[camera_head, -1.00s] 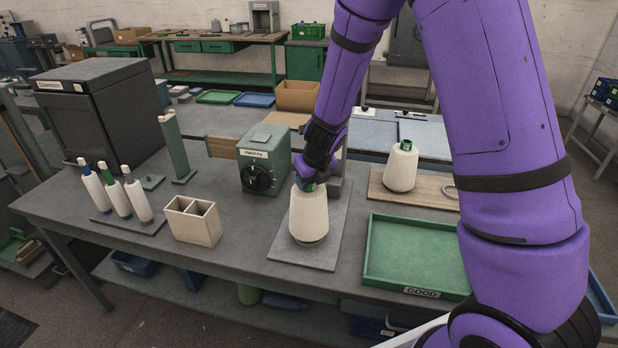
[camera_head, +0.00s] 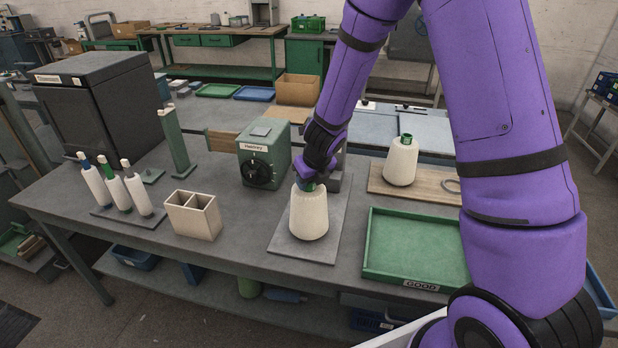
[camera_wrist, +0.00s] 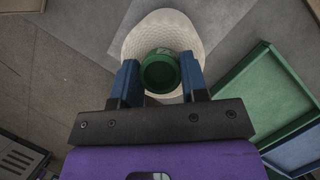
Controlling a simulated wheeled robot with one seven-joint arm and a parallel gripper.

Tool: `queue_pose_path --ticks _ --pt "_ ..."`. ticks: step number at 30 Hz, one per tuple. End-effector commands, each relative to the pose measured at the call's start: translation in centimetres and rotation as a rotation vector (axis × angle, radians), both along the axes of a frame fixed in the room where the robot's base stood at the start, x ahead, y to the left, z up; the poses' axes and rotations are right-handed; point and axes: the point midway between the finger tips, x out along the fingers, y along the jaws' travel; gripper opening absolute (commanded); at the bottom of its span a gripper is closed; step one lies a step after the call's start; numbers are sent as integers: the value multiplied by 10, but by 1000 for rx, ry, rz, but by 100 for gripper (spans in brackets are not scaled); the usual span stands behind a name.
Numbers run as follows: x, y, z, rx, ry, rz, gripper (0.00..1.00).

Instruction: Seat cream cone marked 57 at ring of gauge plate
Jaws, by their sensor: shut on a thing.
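The cream cone (camera_head: 309,214) with a green tube top stands upright over the grey gauge plate (camera_head: 284,249), near its middle. My gripper (camera_head: 309,184) is above it, shut on the tube top. In the wrist view the two blue fingers (camera_wrist: 159,80) flank the green tube end (camera_wrist: 160,73), and the cone's wide body (camera_wrist: 140,35) spreads below. A pale mark shows on the tube, too small to read surely. The plate's ring is hidden under the cone. I cannot tell whether the base touches the plate.
A second cream cone (camera_head: 401,162) stands on a wooden board (camera_head: 428,187) at right. A green tray (camera_head: 415,245) marked GOOD lies right of the plate. A green dial box (camera_head: 262,165) is close behind left. A divided box (camera_head: 193,217) and several slim bobbins (camera_head: 115,191) stand left.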

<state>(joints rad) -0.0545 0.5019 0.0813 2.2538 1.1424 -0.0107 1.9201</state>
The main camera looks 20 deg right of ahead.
Motion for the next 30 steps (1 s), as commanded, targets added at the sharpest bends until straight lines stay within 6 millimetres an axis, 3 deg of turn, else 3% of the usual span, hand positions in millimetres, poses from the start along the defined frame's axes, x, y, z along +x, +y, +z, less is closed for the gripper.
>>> queue_pose_path --ticks 11,12,16,30 --pt "0 0 -1 1 -1 1 12" --pt "0 0 -1 1 -1 1 43" --pt "0 0 -1 1 -1 1 70" --pt "-2 0 3 -3 -1 3 70"
